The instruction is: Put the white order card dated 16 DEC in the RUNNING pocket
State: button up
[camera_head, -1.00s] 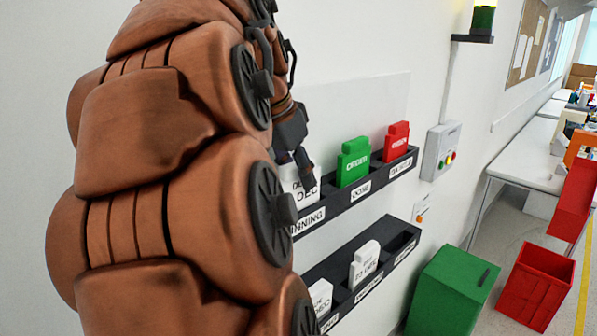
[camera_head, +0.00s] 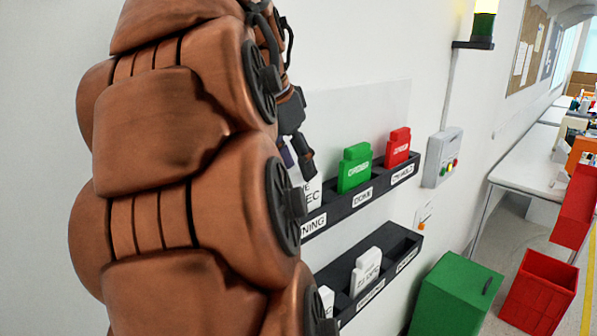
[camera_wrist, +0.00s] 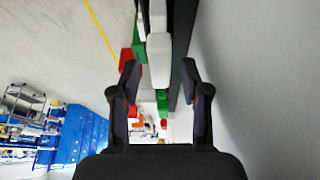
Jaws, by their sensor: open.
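A white card (camera_head: 313,196) stands in the upper rack's pocket whose label shows "NNING". Its print ends in "EC"; the day number is hidden behind my arm. My gripper (camera_head: 298,162) is open just above this card, its fingers apart. In the wrist view my open gripper (camera_wrist: 159,75) has a white card (camera_wrist: 158,60) between its fingertips in the picture, not clasped. Another white card (camera_head: 366,272) stands in the lower rack, its date too small to read surely. A third white card (camera_head: 326,300) beside it is mostly hidden by my arm.
A green card (camera_head: 354,168) stands in the DONE pocket and a red card (camera_head: 397,147) in the pocket to its right. The lower rack (camera_head: 405,255) has an empty right pocket. A control box (camera_head: 442,157) is on the wall; green (camera_head: 455,295) and red (camera_head: 540,292) bins stand below.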

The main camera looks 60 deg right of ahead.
jog(key=shift+a+r, duration=0.15)
jog(key=shift+r, duration=0.2)
jog(key=shift+w+a+p, duration=1.2)
jog(key=shift+w+a, duration=0.4)
jog(key=shift+a, duration=4.2)
jog(key=s+a+f+n+y, duration=0.1)
jog(key=s+a+f+n, duration=0.1)
jog(key=a+f+n, duration=0.3)
jog(key=s+a+f+n+y, duration=0.1)
jog(key=s+a+f+n, duration=0.2)
jog(key=f, duration=1.1)
jog(key=s+a+f+n+y, duration=0.2)
jog(key=a+f+n, duration=0.6)
jog(key=n, duration=0.5)
notch_tip(320, 180, down, 2)
jog(key=shift+s+a+f+g, duration=0.15)
jog(key=shift+s+a+g, duration=0.15)
jog(key=shift+s, duration=0.1)
jog(key=shift+f, duration=0.1)
jog(key=shift+f+b, duration=0.85)
jog(key=shift+b, duration=0.1)
